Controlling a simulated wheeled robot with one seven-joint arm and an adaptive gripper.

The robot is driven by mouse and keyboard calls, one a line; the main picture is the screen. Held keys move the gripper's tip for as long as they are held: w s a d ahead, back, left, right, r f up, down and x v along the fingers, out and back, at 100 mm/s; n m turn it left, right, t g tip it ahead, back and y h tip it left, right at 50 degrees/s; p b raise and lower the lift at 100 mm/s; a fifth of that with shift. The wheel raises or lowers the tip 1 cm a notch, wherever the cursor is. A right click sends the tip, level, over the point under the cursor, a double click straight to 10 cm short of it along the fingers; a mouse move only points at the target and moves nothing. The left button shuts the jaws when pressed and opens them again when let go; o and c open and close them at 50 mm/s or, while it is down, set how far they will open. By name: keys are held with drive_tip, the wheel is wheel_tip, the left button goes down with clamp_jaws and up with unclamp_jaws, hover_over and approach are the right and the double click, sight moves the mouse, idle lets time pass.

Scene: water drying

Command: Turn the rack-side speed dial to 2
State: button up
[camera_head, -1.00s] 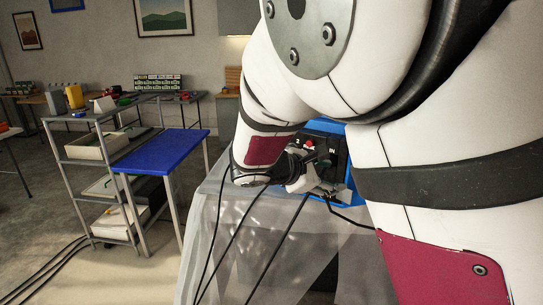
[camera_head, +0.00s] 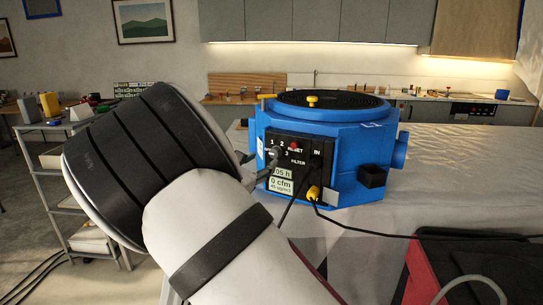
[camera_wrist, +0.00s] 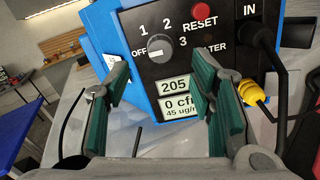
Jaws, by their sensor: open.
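The grey speed dial (camera_wrist: 160,48) is on the black control panel (camera_wrist: 139,24) of a blue machine (camera_head: 345,135). OFF, 1, 2 and 3 are printed around it. Its mark seems to point towards OFF, though this is small. My gripper (camera_wrist: 162,88) is open and empty in the wrist view, its green-padded fingers spread on either side, below the dial in the picture and apart from it. In the head view my arm hides most of the gripper. The display labels (camera_wrist: 176,88) read 205 and 0 cfm.
A red RESET button (camera_wrist: 203,10) is right of the dial. A black cable plugs in under IN, near a yellow plug (camera_wrist: 252,93). The machine stands on a sheet-covered table (camera_head: 450,180). A red and black case (camera_head: 465,265) is at front right.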

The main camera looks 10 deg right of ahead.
sight(274, 153)
drive_tip(key=x, duration=0.7)
drive_tip(key=shift+w+d, duration=0.15)
drive_tip(key=shift+d, duration=0.05)
drive_tip(key=c, duration=1.2)
